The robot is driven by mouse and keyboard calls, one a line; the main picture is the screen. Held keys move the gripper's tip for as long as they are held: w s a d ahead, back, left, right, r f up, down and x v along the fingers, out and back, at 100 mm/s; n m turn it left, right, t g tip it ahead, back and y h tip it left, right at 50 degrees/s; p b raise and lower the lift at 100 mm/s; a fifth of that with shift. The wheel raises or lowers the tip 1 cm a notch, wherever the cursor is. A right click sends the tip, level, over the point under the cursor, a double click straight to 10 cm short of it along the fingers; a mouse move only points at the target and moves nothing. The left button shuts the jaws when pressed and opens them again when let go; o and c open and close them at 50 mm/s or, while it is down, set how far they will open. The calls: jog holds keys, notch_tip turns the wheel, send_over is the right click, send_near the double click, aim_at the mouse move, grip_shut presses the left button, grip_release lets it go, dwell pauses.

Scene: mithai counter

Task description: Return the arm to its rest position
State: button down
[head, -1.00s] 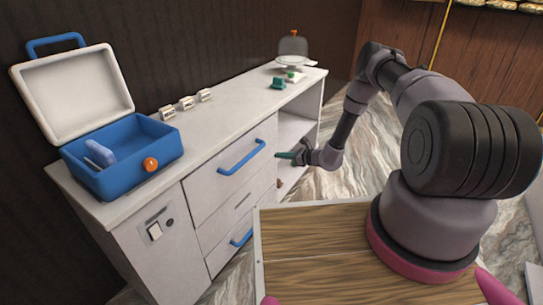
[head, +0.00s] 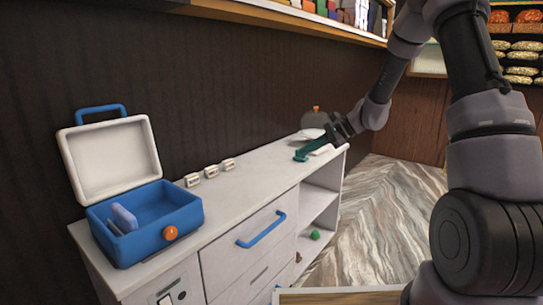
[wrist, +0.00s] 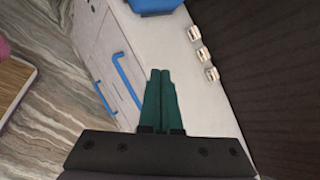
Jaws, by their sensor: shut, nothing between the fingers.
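My arm (head: 480,90) rises on the right of the head view and bends down to the left. My gripper (head: 303,156) is over the right end of the white counter (head: 255,185), its teal fingers pointing left. In the wrist view the two teal fingers (wrist: 160,72) lie together with nothing between them. Whether the fingers touch the counter top is hard to tell.
An open blue box (head: 150,222) with a pale blue item stands at the counter's left end. Several small labelled cards (head: 210,172) stand along the back. A green item (head: 315,235) lies on the open side shelf. A wall shelf (head: 300,15) is above.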

jog(key=s+d+r+n+h, duration=0.2)
jog(key=s+r+n, duration=0.1)
jog(key=s+r, duration=0.5)
jog(key=s+d+r+n+h, duration=0.2)
jog(key=s+d+r+h, duration=0.1)
jog(key=s+r, duration=0.4)
jog(key=s+d+r+n+t+h, duration=0.1)
jog(key=s+d+r+t+h, duration=0.1)
jog(key=s+d, duration=0.2)
jog(key=s+d+r+n+t+h, duration=0.2)
jog(key=s+d+r+t, duration=0.1)
jog(key=s, duration=0.8)
jog(key=shift+d+r, duration=0.3)
jog(key=shift+d, duration=0.15)
